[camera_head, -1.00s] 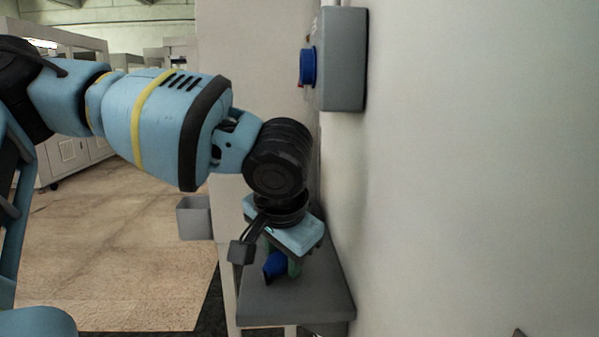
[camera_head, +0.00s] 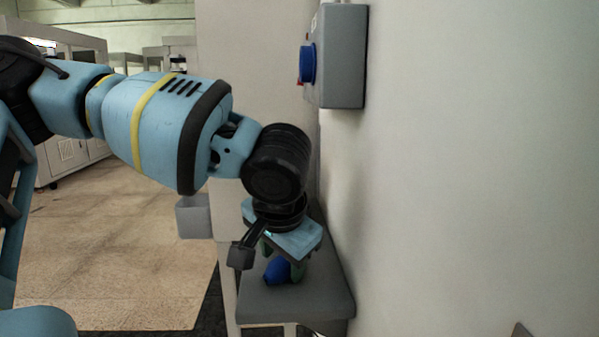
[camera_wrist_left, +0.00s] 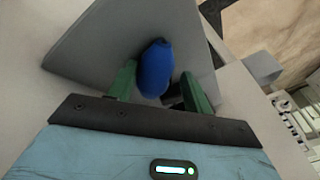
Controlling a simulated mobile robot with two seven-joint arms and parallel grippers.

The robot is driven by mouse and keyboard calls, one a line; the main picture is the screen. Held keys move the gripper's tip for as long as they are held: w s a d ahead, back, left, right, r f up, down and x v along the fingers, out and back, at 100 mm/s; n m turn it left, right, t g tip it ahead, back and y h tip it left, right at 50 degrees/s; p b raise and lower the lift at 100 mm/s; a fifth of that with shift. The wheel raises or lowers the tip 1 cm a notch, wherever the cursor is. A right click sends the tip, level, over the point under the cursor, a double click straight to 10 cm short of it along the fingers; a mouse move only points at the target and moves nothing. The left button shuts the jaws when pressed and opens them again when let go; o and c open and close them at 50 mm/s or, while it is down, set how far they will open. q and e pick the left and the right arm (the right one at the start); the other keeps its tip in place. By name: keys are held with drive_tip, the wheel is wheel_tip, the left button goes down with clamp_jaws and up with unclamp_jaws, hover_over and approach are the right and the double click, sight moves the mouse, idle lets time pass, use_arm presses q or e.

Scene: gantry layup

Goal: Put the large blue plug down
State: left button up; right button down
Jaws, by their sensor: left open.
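The large blue plug (camera_head: 277,270) rests on the small grey shelf (camera_head: 300,303) beside the white wall. In the left wrist view the plug (camera_wrist_left: 155,68) shows between the two green fingers, over the grey shelf surface (camera_wrist_left: 95,45). My left gripper (camera_head: 283,268) points down at the shelf, with its fingers open on either side of the plug. A gap shows between the plug and the right-hand finger in the wrist view; whether the other finger touches it I cannot tell. My right gripper is not in view.
A grey box with a blue round fitting (camera_head: 307,64) is mounted on the wall above the shelf. The wall (camera_head: 450,180) stands close to the right of my left arm. A grey bin (camera_head: 194,216) is left of the shelf. Open floor (camera_head: 120,260) lies to the left.

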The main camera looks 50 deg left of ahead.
use_arm(q)
drive_tip(key=shift+s+d+r, duration=0.1)
drive_tip(key=shift+d+r, duration=0.1)
drive_tip(key=shift+r, duration=0.15)
drive_tip(key=p+v, duration=0.2)
drive_tip(key=v, duration=1)
